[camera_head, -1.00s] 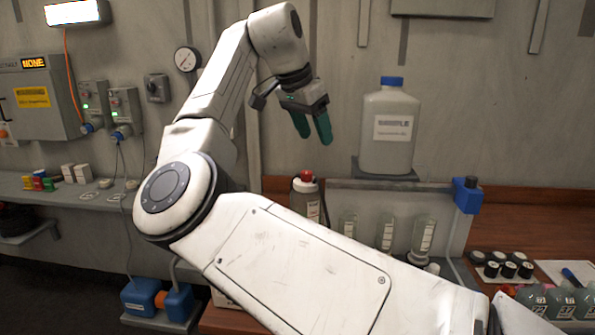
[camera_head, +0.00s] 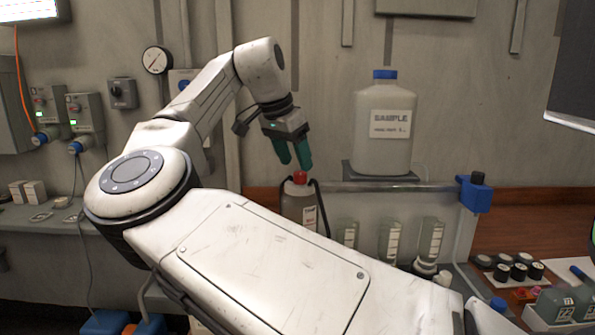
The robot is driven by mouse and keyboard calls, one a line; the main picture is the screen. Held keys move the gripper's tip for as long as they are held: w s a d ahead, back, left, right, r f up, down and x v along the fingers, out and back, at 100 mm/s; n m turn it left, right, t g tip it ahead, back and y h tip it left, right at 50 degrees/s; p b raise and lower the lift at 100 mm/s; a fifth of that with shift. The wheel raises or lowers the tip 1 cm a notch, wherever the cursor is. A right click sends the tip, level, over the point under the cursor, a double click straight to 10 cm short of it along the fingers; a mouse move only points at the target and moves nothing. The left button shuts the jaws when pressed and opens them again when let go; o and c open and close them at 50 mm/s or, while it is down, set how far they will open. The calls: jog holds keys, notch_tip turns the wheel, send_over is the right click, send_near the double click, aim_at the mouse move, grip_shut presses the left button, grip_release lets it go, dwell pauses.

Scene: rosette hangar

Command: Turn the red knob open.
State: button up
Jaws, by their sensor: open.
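A red knob (camera_head: 300,177) sits on top of a grey-white bottle (camera_head: 299,206) with a dark handle or tube beside it, standing at the left end of the bench rack. My gripper (camera_head: 294,163) points down with its two green fingers apart and empty. The fingertips are just above the knob in the picture, one to its upper left and one near its upper right. I cannot tell whether they touch it or how far they are in depth. My arm hides the lower part of the bottle.
A large sample jug (camera_head: 383,135) with a blue cap stands on a shelf to the right. Several clear vials (camera_head: 388,240) hang below the shelf. A blue clamp (camera_head: 475,192) is at the shelf's right end. Black-capped jars (camera_head: 512,268) stand on the brown bench.

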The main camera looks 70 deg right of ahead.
aim_at(300, 173)
jog(key=shift+x, duration=1.75)
jog(key=shift+c, duration=0.4)
jog(key=c, duration=1)
jog(key=shift+o, duration=0.2)
jog(key=shift+r, duration=0.1)
